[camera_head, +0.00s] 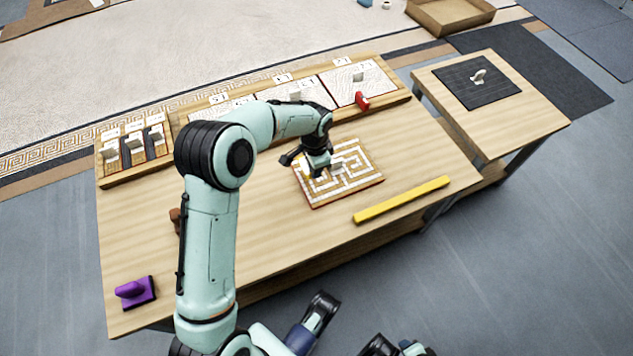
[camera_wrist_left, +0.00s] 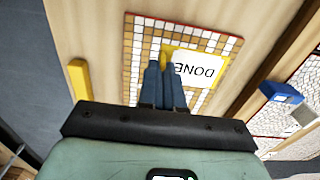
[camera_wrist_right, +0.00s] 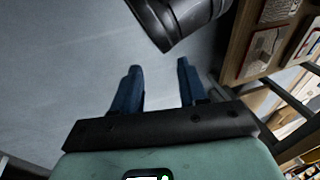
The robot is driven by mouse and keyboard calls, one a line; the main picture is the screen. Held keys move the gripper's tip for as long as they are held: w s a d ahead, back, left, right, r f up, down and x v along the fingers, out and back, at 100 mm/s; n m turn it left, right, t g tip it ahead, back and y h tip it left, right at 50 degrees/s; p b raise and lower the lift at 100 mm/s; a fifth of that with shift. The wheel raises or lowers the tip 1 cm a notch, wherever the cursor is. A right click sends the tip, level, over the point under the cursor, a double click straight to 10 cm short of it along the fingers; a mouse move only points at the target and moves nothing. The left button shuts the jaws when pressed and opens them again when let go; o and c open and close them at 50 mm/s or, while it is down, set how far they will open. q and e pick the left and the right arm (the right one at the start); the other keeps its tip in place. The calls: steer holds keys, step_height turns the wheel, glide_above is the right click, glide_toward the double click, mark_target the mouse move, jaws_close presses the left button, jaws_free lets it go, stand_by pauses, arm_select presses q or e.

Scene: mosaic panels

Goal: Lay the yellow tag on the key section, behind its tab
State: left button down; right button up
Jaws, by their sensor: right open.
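The key section (camera_head: 365,178), a square mosaic panel with a white and tan key pattern, lies on the table in the head view. It also shows in the left wrist view (camera_wrist_left: 133,48). The yellow tag (camera_wrist_left: 197,69), with a white card reading DONE, is over or on this section; I cannot tell if it touches. My left gripper (camera_wrist_left: 163,64) has its fingers close together around a small yellow part at the tag's edge. In the head view my left gripper (camera_head: 312,165) hides much of the tag. My right gripper (camera_wrist_right: 157,78) is open and empty, above the floor.
A yellow bar (camera_head: 402,200) lies right of the section. A red piece (camera_head: 362,101) is at the rack (camera_head: 392,97) of white panels behind. A purple tool (camera_head: 135,291) is at front left. A side table (camera_head: 535,108) with a dark mat (camera_head: 466,91) stands right.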

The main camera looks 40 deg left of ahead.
arm_select(q)
step_height(320, 180, down, 7)
steer(key=shift+r+b, duration=0.15)
steer(key=shift+b, duration=0.65)
steer(key=shift+r, duration=0.1)
arm_select(e)
steer(key=shift+w+d+f+t, duration=0.15)
steer(key=shift+w+d+f, duration=0.25)
steer(key=shift+w, duration=0.2)
steer(key=shift+w+d+f+t, duration=0.15)
steer(key=shift+w+d+f, duration=0.2)
steer(key=shift+w, duration=0.2)
steer(key=shift+f, duration=0.1)
arm_select(q)
steer(key=c, duration=1.3)
jaws_free()
arm_select(e)
steer(key=shift+s+f, duration=0.1)
steer(key=shift+s, duration=0.05)
steer(key=shift+a, duration=0.1)
